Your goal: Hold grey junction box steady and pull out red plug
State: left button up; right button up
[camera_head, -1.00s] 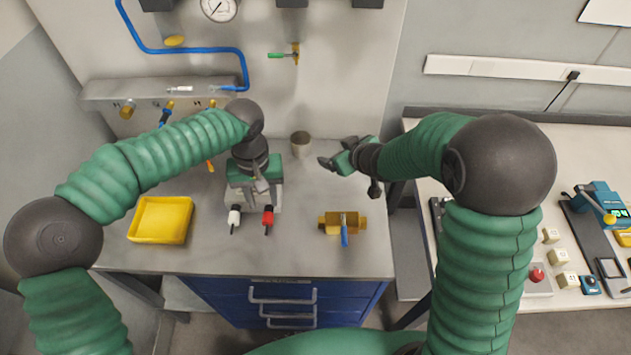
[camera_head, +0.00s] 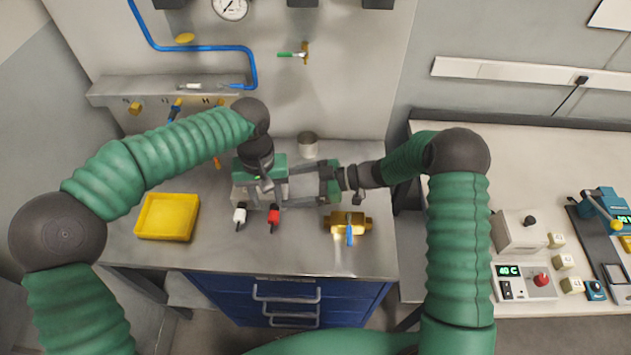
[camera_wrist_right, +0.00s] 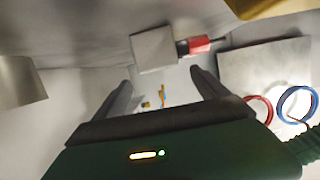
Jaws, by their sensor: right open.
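The grey junction box (camera_head: 243,195) stands on the bench, partly hidden under my left gripper. A white plug (camera_head: 240,215) and a red plug (camera_head: 273,216) stick out of its front. My left gripper (camera_head: 258,190) points down over the box, its fingers at the box's sides; how tightly they close is hidden. My right gripper (camera_head: 286,188) is open and level, its fingers pointing left at the box's right side, behind the red plug. In the right wrist view, the box (camera_wrist_right: 155,50) and red plug (camera_wrist_right: 194,46) lie beyond the open, empty fingers (camera_wrist_right: 161,78).
A yellow tray (camera_head: 167,217) sits left of the box. A brass valve with a blue handle (camera_head: 348,224) lies to the right, close to my right gripper. A metal cup (camera_head: 307,145) stands behind. The bench front is clear.

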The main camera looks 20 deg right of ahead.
jog(key=x, duration=0.8)
jog(key=shift+w+a, duration=0.1)
jog(key=shift+c, duration=0.4)
